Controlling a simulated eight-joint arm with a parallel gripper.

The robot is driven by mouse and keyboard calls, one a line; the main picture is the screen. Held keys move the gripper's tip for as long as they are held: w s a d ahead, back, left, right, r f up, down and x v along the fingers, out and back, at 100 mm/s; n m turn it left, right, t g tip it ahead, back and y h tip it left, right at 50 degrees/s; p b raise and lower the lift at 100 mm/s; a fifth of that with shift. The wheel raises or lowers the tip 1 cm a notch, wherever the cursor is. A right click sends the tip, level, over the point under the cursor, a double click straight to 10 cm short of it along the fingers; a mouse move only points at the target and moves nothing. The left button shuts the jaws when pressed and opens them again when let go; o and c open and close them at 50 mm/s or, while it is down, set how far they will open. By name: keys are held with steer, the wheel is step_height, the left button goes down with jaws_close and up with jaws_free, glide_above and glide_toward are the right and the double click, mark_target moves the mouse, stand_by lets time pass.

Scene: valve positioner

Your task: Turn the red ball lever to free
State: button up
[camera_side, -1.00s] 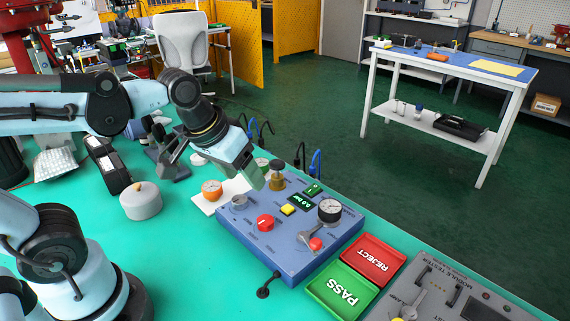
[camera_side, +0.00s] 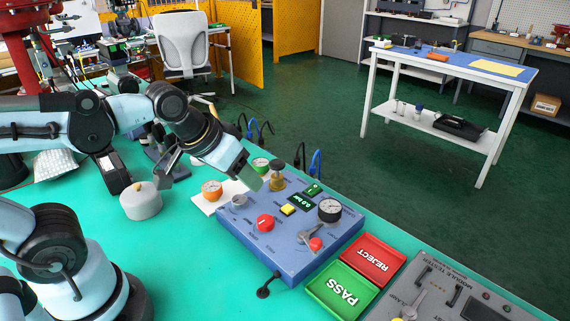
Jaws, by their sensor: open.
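The red ball lever (camera_side: 315,244) is at the front right of the blue valve positioner box (camera_side: 290,262). Its red ball sits at the end of a short grey arm, below the round black-rimmed gauge (camera_side: 329,210). My gripper (camera_side: 254,183) is open and above the back left part of the box, near the brass knob (camera_side: 277,181). It is well apart from the lever, up and to the left of it. The fingertips show small and side-on, and I cannot tell whether they touch anything. The lever's printed position marks are too small to read.
On the box are a red knob (camera_side: 265,223), a yellow button (camera_side: 288,210) and a green-lit display (camera_side: 301,202). Green PASS (camera_side: 341,292) and red REJECT (camera_side: 372,259) trays lie at right, beside a grey module tester (camera_side: 440,290). A grey weight (camera_side: 141,201) stands at left.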

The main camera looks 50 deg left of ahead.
steer(key=w+d+r+n+g, duration=0.3)
steer(key=w+d+n+g, duration=0.15)
steer(key=d, duration=0.35)
steer(key=n+g, duration=0.2)
steer(key=n, duration=0.3)
glide_above(316, 241)
step_height(316, 241, down, 11)
steer(key=shift+f, duration=0.1)
steer(key=shift+c, duration=0.4)
jaws_close()
